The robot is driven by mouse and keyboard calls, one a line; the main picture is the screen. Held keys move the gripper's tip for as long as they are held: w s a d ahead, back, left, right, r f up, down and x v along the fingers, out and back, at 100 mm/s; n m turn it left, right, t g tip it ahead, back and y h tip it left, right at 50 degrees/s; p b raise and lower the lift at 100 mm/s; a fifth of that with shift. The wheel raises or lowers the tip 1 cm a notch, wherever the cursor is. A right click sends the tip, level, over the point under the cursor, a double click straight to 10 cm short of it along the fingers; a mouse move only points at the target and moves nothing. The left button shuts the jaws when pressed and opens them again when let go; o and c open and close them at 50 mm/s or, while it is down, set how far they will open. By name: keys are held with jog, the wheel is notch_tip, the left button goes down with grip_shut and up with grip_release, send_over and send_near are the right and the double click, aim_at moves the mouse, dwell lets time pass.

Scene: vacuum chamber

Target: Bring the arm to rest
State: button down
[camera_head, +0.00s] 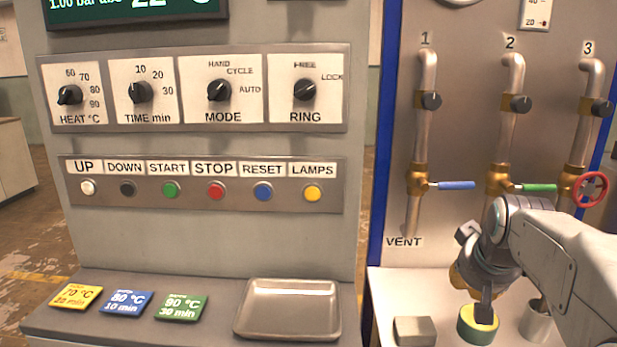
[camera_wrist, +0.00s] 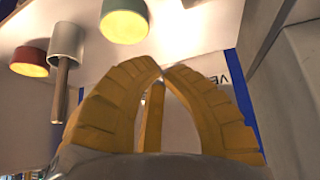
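My arm (camera_head: 570,255) reaches in from the right in the head view, in front of the pipe panel and above the white bench. My gripper (camera_wrist: 161,70) has yellow fingers, whose tips come together in the wrist view with nothing seen held between them. In the head view the gripper is mostly hidden behind my wrist, with only a bit of yellow finger showing. It is apart from the pipes and valves, as far as I can tell.
On the bench (camera_head: 386,290) are a grey block (camera_head: 414,331), a green-and-yellow round piece (camera_head: 475,333) and a metal cylinder (camera_head: 535,325). A red round piece (camera_wrist: 28,62) shows in the wrist view. An empty metal tray (camera_head: 288,308) lies left, beneath the control panel (camera_head: 205,187).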

jog(key=s+a+f+g+y, duration=0.1)
jog(key=s+a+f+g, duration=0.15)
jog(key=s+f, duration=0.4)
jog(key=s+a+f+g, duration=0.1)
jog(key=s+a+f, duration=0.25)
jog(key=s, duration=0.55)
jog(key=s+a+f+g+y, duration=0.15)
jog(key=s+a+f, duration=0.25)
jog(key=s, duration=0.4)
notch_tip(320, 180, up, 17)
jog(key=a+n+t+p, duration=0.1)
jog(key=a+n+p, duration=0.1)
jog(key=p, duration=1.1)
jog(key=shift+s+t+h, duration=0.15)
jog(key=shift+t+h, duration=0.2)
jog(key=shift+t, duration=0.05)
